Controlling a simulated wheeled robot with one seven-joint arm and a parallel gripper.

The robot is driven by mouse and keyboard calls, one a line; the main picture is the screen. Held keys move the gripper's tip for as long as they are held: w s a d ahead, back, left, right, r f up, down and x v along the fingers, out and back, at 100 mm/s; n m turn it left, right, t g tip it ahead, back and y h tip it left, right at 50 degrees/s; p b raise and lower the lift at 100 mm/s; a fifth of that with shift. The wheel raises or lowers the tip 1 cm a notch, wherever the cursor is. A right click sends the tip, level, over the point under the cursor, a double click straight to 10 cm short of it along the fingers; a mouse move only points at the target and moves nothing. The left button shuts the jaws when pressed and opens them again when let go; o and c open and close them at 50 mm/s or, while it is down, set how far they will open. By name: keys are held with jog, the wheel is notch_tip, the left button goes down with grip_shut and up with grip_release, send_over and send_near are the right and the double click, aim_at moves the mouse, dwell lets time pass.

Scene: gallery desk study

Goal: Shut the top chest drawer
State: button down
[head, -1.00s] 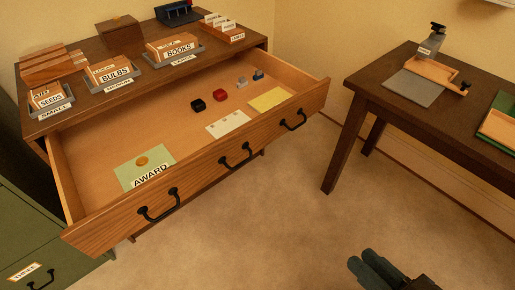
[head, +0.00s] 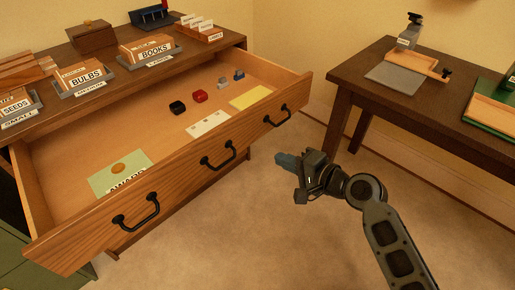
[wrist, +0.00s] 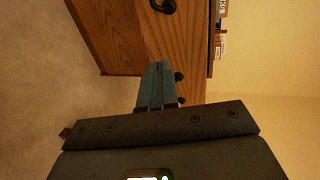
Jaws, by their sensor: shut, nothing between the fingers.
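The top chest drawer (head: 190,180) is pulled far out of the wooden chest (head: 110,65). Its front has three black handles: a left one (head: 137,212), a middle one (head: 218,158) and a right one (head: 278,117). My gripper (head: 280,159) is shut and empty, in front of the drawer and to the right of the middle handle in the head view. A gap shows between its tips and the drawer front. In the wrist view the shut fingers (wrist: 157,82) point towards the wooden front (wrist: 180,45), with a black handle (wrist: 163,5) at the top edge.
In the drawer lie a green award card (head: 120,172), a white card (head: 208,123), a yellow card (head: 250,97) and small blocks. Labelled trays stand on the chest top. A dark desk (head: 345,90) stands at right. Carpet (head: 250,235) before the drawer is clear.

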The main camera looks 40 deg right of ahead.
aim_at(240, 139)
jog(key=x, duration=0.8)
jog(key=r+x, duration=0.1)
jog(key=x, duration=0.4)
jog(key=shift+w+b, duration=0.1)
jog(key=shift+b, duration=0.25)
jog(key=shift+w, duration=0.35)
